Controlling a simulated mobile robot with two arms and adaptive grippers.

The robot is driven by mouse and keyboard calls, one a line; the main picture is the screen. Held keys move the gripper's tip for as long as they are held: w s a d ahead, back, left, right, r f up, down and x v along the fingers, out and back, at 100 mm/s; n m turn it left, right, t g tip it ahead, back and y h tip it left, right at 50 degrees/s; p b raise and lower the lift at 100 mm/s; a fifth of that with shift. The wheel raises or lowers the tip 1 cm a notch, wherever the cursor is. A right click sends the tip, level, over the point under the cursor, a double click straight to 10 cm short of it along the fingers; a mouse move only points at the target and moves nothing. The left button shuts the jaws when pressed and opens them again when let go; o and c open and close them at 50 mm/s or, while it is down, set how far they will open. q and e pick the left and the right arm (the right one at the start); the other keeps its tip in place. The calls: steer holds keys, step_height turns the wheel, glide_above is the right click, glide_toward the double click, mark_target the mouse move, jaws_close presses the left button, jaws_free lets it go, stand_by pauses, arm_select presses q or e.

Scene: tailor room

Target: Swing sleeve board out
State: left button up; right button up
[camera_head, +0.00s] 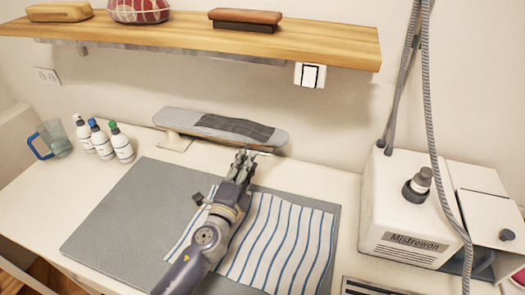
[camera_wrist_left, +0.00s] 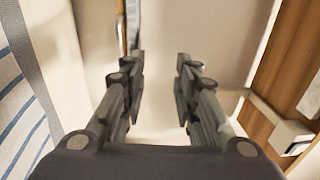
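The sleeve board (camera_head: 175,119) is a long grey padded board with a darker patch, at the back of the table along the wall. It rests on a pale support (camera_head: 174,141) near its left end. My left gripper (camera_head: 244,156) is at the board's front edge, right of its middle; I cannot tell whether it touches. In the left wrist view my left gripper (camera_wrist_left: 160,62) has its fingers apart with nothing between them. A narrow strip at the top of that view, beside the left finger, may be the board's edge. My right gripper is not in view.
A shelf (camera_head: 200,38) hangs above the board. A striped cloth (camera_head: 285,240) lies on the grey mat (camera_head: 120,215) under my left arm. Several bottles (camera_head: 101,140) and a jug (camera_head: 55,138) stand at left. A white steam station (camera_head: 405,215) with a hose stands at right.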

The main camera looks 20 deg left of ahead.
arm_select(q)
steer(key=f+b, duration=0.6)
steer(key=shift+w+f, duration=0.2)
steer(key=shift+w+r, duration=0.1)
steer(key=shift+w, duration=0.1)
steer(key=w, duration=0.6)
steer(key=w+r+p, duration=0.1)
steer(key=w, duration=0.3)
steer(key=shift+w+d, duration=0.1)
steer(key=shift+d, duration=0.05)
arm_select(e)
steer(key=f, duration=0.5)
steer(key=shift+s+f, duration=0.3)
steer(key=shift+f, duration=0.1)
arm_select(q)
steer(key=shift+c, duration=0.5)
steer(key=shift+f, duration=0.1)
jaws_close()
